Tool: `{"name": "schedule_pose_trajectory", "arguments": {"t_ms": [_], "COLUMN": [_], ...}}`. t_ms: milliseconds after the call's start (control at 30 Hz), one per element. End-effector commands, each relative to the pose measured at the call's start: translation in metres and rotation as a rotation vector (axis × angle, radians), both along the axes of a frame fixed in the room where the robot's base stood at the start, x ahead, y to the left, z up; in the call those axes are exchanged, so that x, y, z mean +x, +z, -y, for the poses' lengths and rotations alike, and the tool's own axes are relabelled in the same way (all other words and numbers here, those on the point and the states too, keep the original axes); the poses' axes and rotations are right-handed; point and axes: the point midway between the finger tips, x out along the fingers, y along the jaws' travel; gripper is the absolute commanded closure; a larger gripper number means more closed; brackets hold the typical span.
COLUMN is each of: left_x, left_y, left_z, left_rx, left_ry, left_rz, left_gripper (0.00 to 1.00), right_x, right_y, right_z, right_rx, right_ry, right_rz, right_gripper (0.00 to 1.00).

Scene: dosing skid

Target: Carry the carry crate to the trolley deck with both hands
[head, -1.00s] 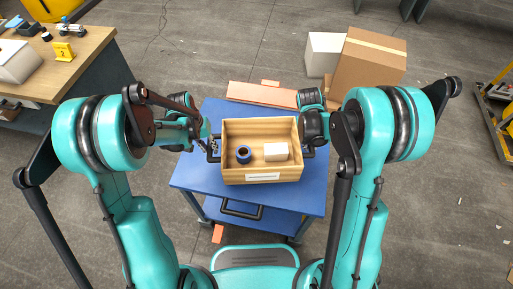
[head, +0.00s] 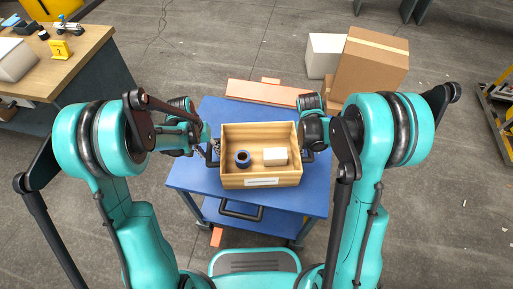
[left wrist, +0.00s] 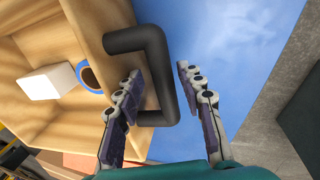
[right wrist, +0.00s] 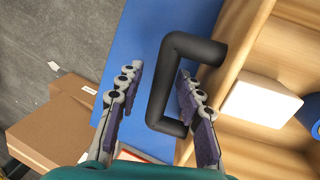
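The carry crate (head: 238,181) is an open light-wood box with a white label on its front, and it appears to rest level on the blue trolley deck (head: 191,176). Its black handles show in the left wrist view (left wrist: 165,85) and the right wrist view (right wrist: 160,85). My left gripper (head: 208,142) is at the left handle; in its wrist view its fingers (left wrist: 160,70) are spread on either side of the bar. My right gripper (head: 309,140) is at the right handle, its fingers (right wrist: 160,69) likewise apart around the bar. Any light finger contact is unclear.
Inside the crate are a blue ring-shaped part (head: 243,158) and a white block (head: 275,156). Cardboard boxes (head: 369,65) and an orange-brown plank (head: 262,93) lie behind the trolley. A workbench (head: 80,60) stands at the left. Deck shows bare around the crate.

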Motion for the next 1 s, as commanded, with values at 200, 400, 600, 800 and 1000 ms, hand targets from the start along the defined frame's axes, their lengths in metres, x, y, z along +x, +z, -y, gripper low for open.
{"name": "schedule_pose_trajectory", "arguments": {"t_ms": [200, 400, 600, 800, 1000], "left_x": [0.0, 0.0, 0.0, 0.0, 0.0], "left_y": [0.001, 0.016, 0.048, 0.072, 0.079], "left_z": [0.0, -0.003, -0.009, -0.014, -0.016], "left_rx": [0.0, 0.0, 0.0, 0.0, 0.0], "left_ry": [0.0, 0.001, 0.0, 0.001, 0.0], "left_rz": [0.0, 0.0, 0.0, 0.0, 0.0], "left_gripper": [0.62, 0.62, 0.62, 0.62, 0.62], "right_x": [0.0, 0.0, 0.0, 0.0, 0.0], "right_y": [0.0, 0.0, 0.0, 0.0, 0.009], "right_z": [0.0, 0.0, 0.0, -0.001, -0.002], "right_rx": [0.001, 0.001, 0.001, 0.001, 0.001], "right_ry": [0.001, 0.001, 0.001, 0.001, 0.001], "right_rz": [0.0, 0.0, 0.0, 0.0, 0.0], "right_gripper": [0.62, 0.62, 0.62, 0.62, 0.62]}}
